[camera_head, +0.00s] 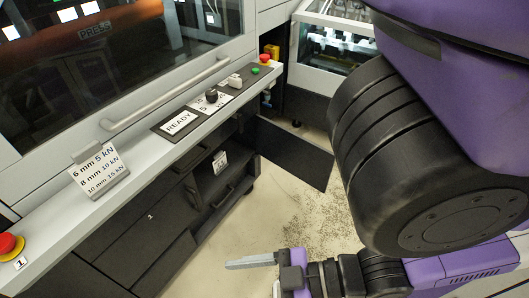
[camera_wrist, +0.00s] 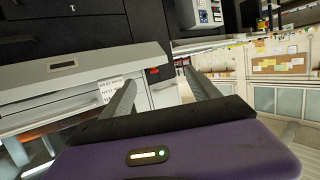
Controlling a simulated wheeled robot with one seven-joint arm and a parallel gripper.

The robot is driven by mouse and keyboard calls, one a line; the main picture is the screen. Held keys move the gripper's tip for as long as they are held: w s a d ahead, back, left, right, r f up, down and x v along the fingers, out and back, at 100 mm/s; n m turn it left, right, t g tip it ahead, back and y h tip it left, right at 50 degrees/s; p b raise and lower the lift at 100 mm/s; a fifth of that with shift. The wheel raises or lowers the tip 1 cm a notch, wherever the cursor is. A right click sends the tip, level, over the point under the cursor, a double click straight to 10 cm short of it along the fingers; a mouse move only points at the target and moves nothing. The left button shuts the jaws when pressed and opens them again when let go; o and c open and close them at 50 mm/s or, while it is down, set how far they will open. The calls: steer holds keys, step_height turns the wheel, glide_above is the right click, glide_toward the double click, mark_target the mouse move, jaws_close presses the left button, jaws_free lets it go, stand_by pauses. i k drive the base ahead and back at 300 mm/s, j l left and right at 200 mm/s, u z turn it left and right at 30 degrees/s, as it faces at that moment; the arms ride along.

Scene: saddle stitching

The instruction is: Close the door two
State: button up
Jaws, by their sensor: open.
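A dark door panel (camera_head: 296,156) stands swung open from the black lower cabinet below the press console. I cannot read a number on it, so I cannot confirm that it is door two. A dark front marked 1 (camera_head: 138,226) is at the left of the same cabinet, and an open bay lies between them. My gripper (camera_head: 232,264) is low, in front of the cabinet and nearer the camera than the open panel, apart from it. In the wrist view my gripper (camera_wrist: 160,78) has its two fingers spread with nothing between them.
The console ledge (camera_head: 130,172) carries a READY label, knobs and a red emergency button (camera_head: 10,245). A second machine (camera_head: 330,50) stands behind the open panel. Speckled floor (camera_head: 305,215) lies free between panel and gripper. My arm covers the right side.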

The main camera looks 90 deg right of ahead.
mark_target(309, 161)
steer(key=k+l+z, duration=0.2)
steer(key=l, duration=0.25)
steer(key=k+l+z, duration=0.2)
steer(key=l, duration=0.3)
steer(key=k+l+z, duration=0.15)
steer(key=l, duration=0.35)
steer(key=k+l+z, duration=0.2)
steer(key=l, duration=0.35)
steer(key=k+l+z, duration=0.2)
steer(key=l, duration=0.35)
steer(key=l+z, duration=0.2)
steer(key=l, duration=0.3)
steer(key=i, duration=0.05)
